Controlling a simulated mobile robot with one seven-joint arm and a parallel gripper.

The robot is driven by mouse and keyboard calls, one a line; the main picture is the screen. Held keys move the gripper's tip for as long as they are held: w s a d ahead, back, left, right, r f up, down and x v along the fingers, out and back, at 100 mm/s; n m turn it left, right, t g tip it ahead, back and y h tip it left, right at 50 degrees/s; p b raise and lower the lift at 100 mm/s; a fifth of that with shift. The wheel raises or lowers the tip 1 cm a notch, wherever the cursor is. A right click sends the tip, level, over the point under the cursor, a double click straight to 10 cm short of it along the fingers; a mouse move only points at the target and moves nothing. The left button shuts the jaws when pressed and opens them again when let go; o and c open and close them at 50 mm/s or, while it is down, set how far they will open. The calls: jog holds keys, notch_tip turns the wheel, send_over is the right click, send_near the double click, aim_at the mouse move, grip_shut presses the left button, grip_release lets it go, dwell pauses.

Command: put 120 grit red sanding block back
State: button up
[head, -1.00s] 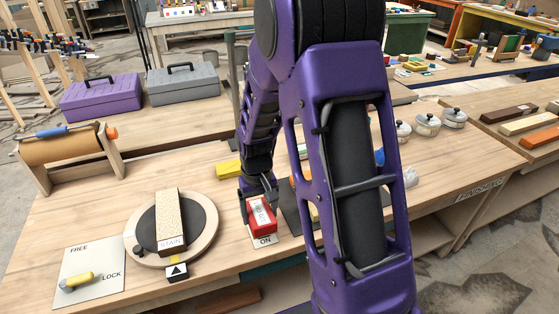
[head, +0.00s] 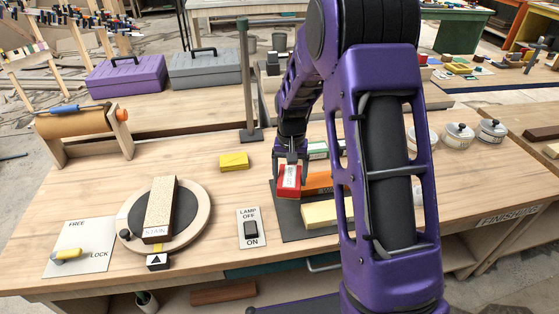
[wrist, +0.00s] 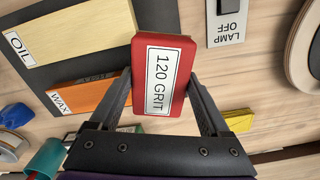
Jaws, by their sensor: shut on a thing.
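The red sanding block (head: 289,181), labelled "120 GRIT" in the wrist view (wrist: 163,80), is between the fingers of my gripper (head: 290,166). The gripper is shut on it; both fingers flank the block in the wrist view (wrist: 160,103). In the head view the block overlaps the left back part of a dark mat (head: 290,225), left of an orange block (head: 318,184). That block is labelled "WAX" in the wrist view (wrist: 88,95). A pale block (head: 322,214), labelled "OIL" in the wrist view, lies nearer the front. I cannot tell whether the red block touches the mat.
A lamp switch (head: 250,230) sits left of the mat. A yellow block (head: 234,161) lies behind it. A round turntable (head: 196,228) bears a stain block (head: 160,208). Lidded pots (head: 457,136) stand at the right. My arm hides the mat's right side.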

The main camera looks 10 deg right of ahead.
jog(key=w+r+m+b, duration=0.2)
jog(key=w+m, duration=1.3)
jog(key=w, duration=0.6)
jog(key=f, duration=0.9)
jog(key=shift+s+d+f+b, duration=0.1)
jog(key=shift+s+f+b, duration=0.15)
jog(key=shift+b, duration=0.15)
jog(key=shift+f, duration=0.15)
jog(key=o, duration=1.1)
jog(key=shift+o, duration=0.2)
notch_tip(320, 180, up, 12)
jog(key=p, duration=0.1)
